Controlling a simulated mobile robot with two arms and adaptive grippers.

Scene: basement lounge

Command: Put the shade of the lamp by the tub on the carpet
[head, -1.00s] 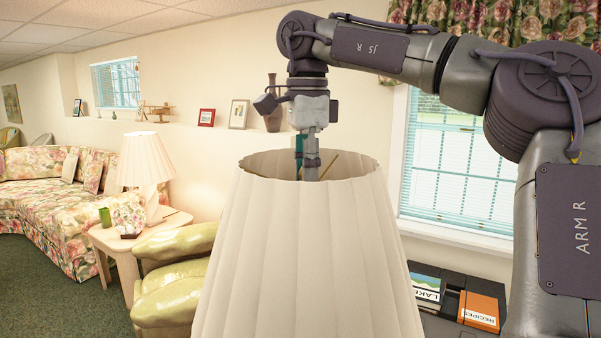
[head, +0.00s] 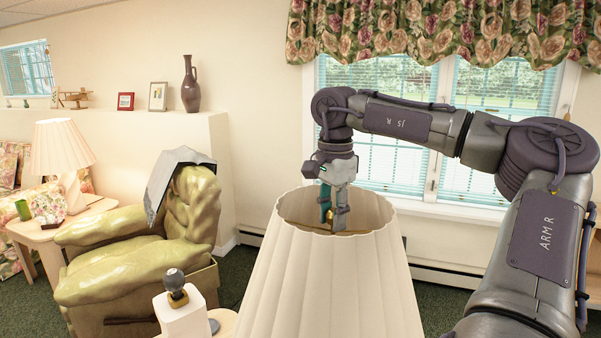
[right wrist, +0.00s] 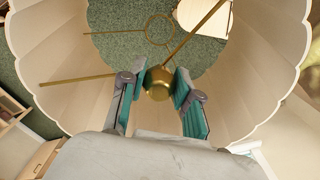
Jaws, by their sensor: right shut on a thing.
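The lamp shade (head: 325,285) is cream, pleated and wider at the bottom; it stands large and upright in the head view, its lower edge out of frame. My right gripper (head: 334,215) reaches down into its top opening. In the right wrist view the fingers (right wrist: 157,88) are shut on the brass knob (right wrist: 158,90) where the shade's brass spokes meet. Green carpet (right wrist: 120,45) shows through the shade, along with a pale tabletop edge (right wrist: 205,18). A white block with a dark round top (head: 183,315), possibly the lamp's base, stands left of the shade. I cannot make out a tub.
A green armchair (head: 110,270) with a grey cloth (head: 172,175) stands at left. Beyond it, a side table (head: 40,230) bears another lamp with a similar shade (head: 60,148). A window (head: 400,130) is behind my right arm. Bare carpet (head: 232,270) shows between armchair and shade.

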